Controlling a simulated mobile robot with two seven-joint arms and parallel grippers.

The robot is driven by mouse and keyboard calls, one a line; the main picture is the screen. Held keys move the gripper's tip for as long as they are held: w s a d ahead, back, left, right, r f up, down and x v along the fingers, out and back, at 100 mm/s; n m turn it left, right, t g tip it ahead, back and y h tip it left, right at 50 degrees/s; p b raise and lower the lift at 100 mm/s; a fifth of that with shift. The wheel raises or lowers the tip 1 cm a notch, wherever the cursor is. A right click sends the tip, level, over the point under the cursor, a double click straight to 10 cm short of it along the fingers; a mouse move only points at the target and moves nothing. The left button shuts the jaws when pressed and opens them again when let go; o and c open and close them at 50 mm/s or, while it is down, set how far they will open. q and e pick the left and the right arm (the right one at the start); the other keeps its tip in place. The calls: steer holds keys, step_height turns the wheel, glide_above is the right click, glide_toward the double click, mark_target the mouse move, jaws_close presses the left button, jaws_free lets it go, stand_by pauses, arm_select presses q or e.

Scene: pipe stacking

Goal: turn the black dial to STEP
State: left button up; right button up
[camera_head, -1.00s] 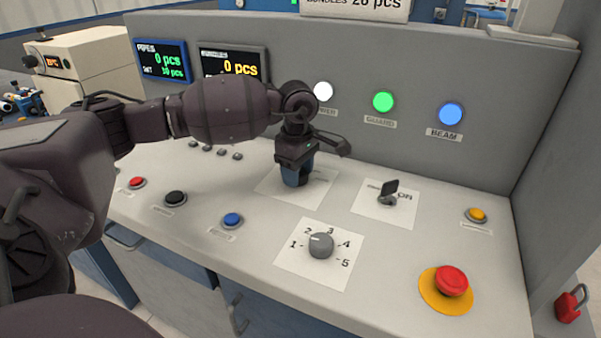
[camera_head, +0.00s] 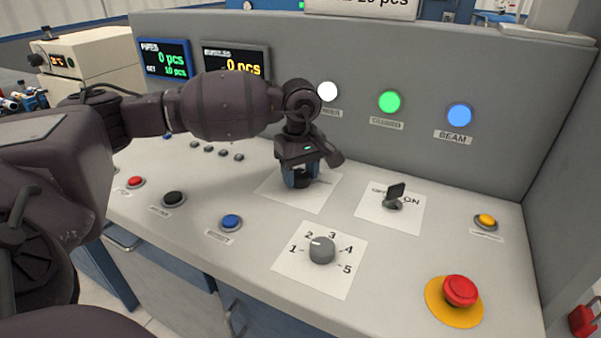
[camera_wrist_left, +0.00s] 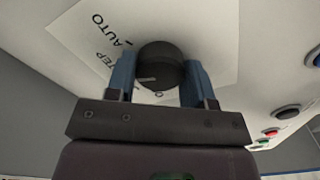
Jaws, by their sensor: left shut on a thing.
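The black dial (camera_wrist_left: 162,62) sits on a white label card (camera_wrist_left: 80,35) in the left wrist view. My left gripper (camera_wrist_left: 160,78) is shut on it, with one blue finger on each side. A white line on the dial points to the left in that view, toward the side with the partly hidden STEP label (camera_wrist_left: 105,60). AUTO (camera_wrist_left: 112,30) is printed farther up. Another label below the dial is mostly hidden by the gripper. In the head view my left gripper (camera_head: 299,180) covers the dial on its card (camera_head: 318,198). My right gripper is not in view.
A grey numbered knob (camera_head: 321,250) stands in front of the gripper, and a black ON switch (camera_head: 394,195) to its right. A red mushroom button (camera_head: 460,290) is at the front right. Blue (camera_head: 231,222), black (camera_head: 174,199) and yellow (camera_head: 486,221) buttons sit on the panel.

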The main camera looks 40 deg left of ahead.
mark_target(300, 174)
arm_select(q)
steer(key=o, duration=0.9)
steer(key=shift+r, duration=0.5)
step_height(300, 174, up, 10)
steer(key=shift+f+p, duration=0.1)
steer(key=shift+p, duration=0.6)
